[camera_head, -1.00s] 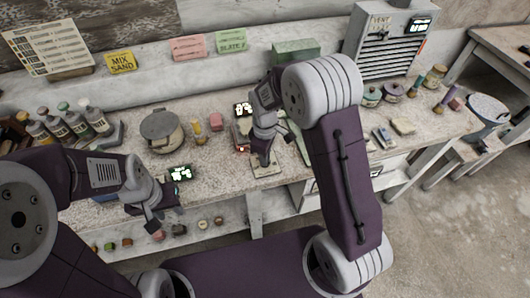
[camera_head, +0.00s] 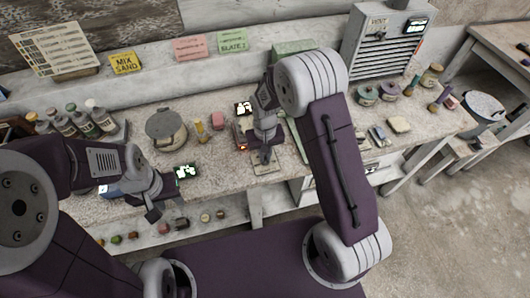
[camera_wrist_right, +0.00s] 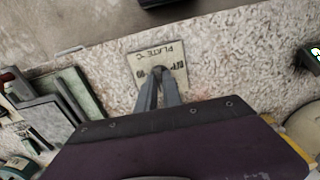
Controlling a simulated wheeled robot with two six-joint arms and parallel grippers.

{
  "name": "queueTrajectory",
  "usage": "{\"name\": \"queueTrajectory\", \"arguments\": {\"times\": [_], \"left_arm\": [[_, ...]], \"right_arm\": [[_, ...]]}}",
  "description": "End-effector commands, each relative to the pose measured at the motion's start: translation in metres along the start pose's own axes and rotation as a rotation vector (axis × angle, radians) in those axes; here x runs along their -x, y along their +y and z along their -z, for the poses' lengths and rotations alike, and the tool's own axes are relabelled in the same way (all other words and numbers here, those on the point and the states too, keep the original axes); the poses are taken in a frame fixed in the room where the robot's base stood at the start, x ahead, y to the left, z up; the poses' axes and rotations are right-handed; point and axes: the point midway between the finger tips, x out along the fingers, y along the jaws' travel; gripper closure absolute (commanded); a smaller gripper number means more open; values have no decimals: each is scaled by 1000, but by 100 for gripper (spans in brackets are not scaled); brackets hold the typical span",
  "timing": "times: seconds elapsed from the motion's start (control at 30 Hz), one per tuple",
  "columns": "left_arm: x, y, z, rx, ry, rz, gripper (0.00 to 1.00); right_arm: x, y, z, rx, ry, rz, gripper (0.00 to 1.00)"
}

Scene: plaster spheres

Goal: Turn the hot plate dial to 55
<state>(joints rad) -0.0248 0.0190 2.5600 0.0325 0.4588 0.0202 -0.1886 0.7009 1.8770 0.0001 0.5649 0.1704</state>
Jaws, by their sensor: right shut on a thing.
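The dial's pale panel (camera_wrist_right: 176,59), lettered "PLATE °C", lies on the worktop in the right wrist view. It also shows below the gripper in the head view (camera_head: 267,170). My right gripper (camera_wrist_right: 159,76) is shut on the dial knob at the panel's middle. The fingers hide most of the knob, so its pointer cannot be read. The right gripper is also in the head view (camera_head: 264,156). My left gripper (camera_head: 161,207) hangs empty near the bench's front edge at left; its finger gap is unclear.
A lidded pot (camera_head: 165,130), bottles (camera_head: 82,121) and a small display (camera_head: 186,172) stand to the left. A vent box (camera_head: 387,45) stands at the back right. Small jars (camera_head: 180,224) line the lower shelf.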

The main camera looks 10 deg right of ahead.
Motion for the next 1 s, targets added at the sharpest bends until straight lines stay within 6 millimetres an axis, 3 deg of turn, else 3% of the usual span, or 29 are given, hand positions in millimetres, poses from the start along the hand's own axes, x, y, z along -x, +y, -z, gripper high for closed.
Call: {"name": "queueTrajectory", "arguments": {"times": [0.5, 1.0], "left_arm": [[16, 0, 2, 0, 0, 0, 64], [20, 0, 2, 0, 0, 0, 64]], "right_arm": [[3, 0, 2, -424, 7, 2, 100], [2, 0, 2, -589, 7, 3, 100]]}}
